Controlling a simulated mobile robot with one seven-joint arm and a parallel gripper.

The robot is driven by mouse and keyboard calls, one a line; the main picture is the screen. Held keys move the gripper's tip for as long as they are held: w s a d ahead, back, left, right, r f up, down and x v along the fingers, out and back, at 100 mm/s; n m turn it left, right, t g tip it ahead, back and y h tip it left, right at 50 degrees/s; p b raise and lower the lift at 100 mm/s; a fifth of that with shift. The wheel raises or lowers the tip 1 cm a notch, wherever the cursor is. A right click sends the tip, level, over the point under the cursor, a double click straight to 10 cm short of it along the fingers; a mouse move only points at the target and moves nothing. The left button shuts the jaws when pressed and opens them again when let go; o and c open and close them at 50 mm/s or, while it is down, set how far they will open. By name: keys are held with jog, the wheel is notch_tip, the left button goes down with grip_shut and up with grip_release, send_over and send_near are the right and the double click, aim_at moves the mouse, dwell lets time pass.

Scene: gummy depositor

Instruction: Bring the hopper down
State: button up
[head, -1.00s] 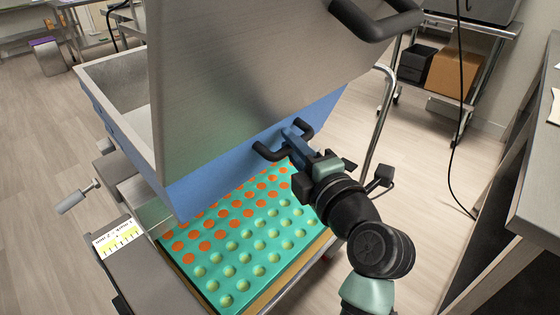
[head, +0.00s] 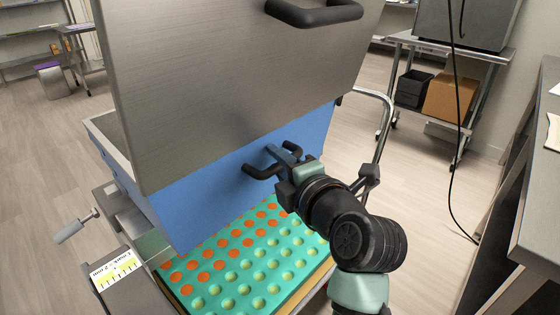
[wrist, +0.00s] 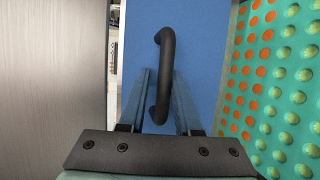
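The hopper shows in the head view as a tall body with a grey steel front panel (head: 235,95) above a blue lower face (head: 215,195). It stands over the teal mold tray (head: 287,270). A black bar handle (head: 258,172) sticks out of the blue face; in the wrist view the handle (wrist: 165,60) runs up and down. My gripper (head: 278,152) is at this handle. Its two fingers (wrist: 163,95) lie on either side of the bar in the wrist view. Whether they press on it cannot be told. A second black handle (head: 315,14) is higher on the steel panel.
The tray's cavities are partly orange, partly empty-looking green. A lever (head: 77,227) and a label plate (head: 117,269) are at the left. A steel table (head: 535,235) stands at the right. A wheeled rack with a cardboard box (head: 452,98) is behind. Floor between is clear.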

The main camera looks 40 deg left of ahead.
jog(key=v, duration=1.2)
jog(key=shift+d, duration=0.4)
jog(key=shift+r, duration=0.1)
jog(key=w+d+r+m+t+h, duration=0.2)
jog(key=d+r+m+t+h, duration=0.15)
jog(key=r+m+t, duration=0.35)
jog(key=w+d+r+m+t+h, duration=0.2)
jog(key=d+r+m+t, duration=0.25)
jog(key=r+m, duration=0.5)
jog(key=s+d+r+m+t+h, duration=0.4)
jog(key=s+r+m, duration=0.1)
jog(key=r+m, duration=0.2)
jog(key=s+d+r+m+t+h, duration=0.4)
jog(key=r+m, duration=0.2)
jog(key=m, duration=0.1)
notch_tip(320, 180, up, 23)
jog(key=p, duration=2.3)
jog(key=shift+r, duration=0.2)
